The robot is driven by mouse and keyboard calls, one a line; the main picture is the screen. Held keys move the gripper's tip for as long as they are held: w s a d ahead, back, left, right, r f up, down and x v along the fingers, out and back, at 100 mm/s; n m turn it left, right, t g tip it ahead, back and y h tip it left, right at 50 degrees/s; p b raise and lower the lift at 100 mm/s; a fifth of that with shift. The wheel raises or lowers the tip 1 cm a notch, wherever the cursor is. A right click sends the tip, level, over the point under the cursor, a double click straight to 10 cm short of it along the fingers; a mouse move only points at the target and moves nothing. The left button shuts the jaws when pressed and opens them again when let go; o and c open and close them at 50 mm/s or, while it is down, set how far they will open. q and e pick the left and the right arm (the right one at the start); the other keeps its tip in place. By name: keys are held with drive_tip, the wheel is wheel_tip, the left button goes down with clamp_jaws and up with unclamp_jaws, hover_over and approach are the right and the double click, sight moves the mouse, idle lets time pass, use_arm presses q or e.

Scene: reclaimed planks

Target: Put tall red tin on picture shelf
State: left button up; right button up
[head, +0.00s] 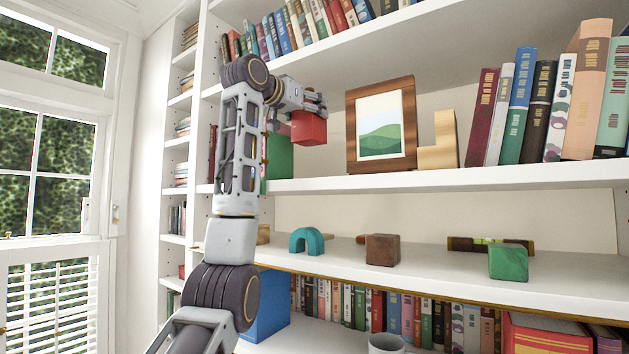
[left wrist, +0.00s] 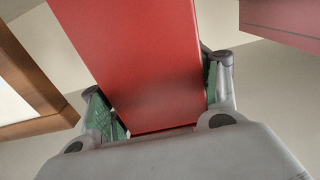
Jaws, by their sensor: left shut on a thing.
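The tall red tin (head: 309,128) is held in my left gripper (head: 314,106), above the picture shelf (head: 440,178). It hangs left of the framed picture (head: 408,100), with a visible gap between the tin's bottom and the shelf board in the head view. In the left wrist view the red tin (left wrist: 140,60) fills the space between the two green-padded fingers of my left gripper (left wrist: 160,100). Part of the tin is hidden behind the gripper in the head view. My right gripper is in neither view.
A green box (head: 279,157) stands on the picture shelf behind my arm. A tan stepped block (head: 439,142) and several books (head: 540,110) stand right of the picture. The shelf below bears a teal arch (head: 306,241), a brown cube (head: 382,249) and a green block (head: 508,262).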

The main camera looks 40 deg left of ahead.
sight(308, 142)
use_arm(q)
drive_tip(key=shift+a+r, duration=0.15)
drive_tip(key=shift+r, duration=0.05)
drive_tip(key=shift+s, duration=0.25)
drive_tip(key=shift+w, duration=0.1)
drive_tip(key=shift+w+f, duration=0.1)
drive_tip(key=shift+f, duration=2.8)
drive_tip(key=shift+f, duration=2.1)
